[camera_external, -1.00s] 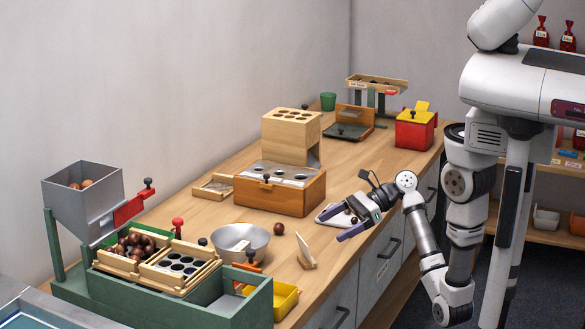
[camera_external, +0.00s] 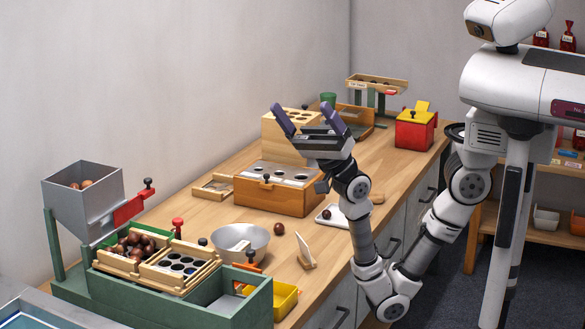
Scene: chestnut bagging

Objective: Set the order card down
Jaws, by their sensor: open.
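What looks like the order card (camera_external: 306,243) is a pale upright panel in a small wooden stand near the counter's front edge, right of the metal bowl; I cannot read any writing on it. My gripper (camera_external: 303,112) is raised above the counter in front of the light wooden block with holes (camera_external: 289,133). Its two purple fingers are spread wide, point up and to the left, and hold nothing. It is well above and apart from the card.
The green sorting machine (camera_external: 110,285) fills the front left. A red box (camera_external: 414,133) stands at the back right.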

